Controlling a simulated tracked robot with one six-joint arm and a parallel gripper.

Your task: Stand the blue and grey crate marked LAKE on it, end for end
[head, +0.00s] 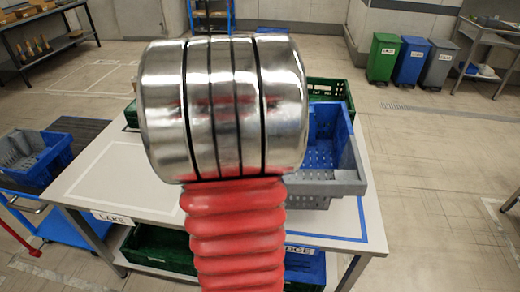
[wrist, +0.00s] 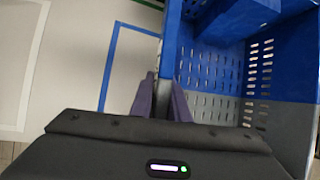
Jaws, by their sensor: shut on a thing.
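A blue and grey crate (head: 345,160) is at the right of the white table (head: 110,195), partly hidden behind my arm. Its grey end faces the near side. I cannot tell whether the crate touches the table. My gripper is hidden in the head view. The LAKE label (head: 112,218) is on the table's front left edge, with a white outline above it. Another blue and grey crate (head: 28,158) sits at the left.
A blue outline (head: 362,220) marks the table's right part, above a partly hidden label ending in DGE. A green crate (head: 330,88) is at the back. More crates, green (head: 160,250) and blue (head: 305,268), are below. The white-outlined area looks clear where visible.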

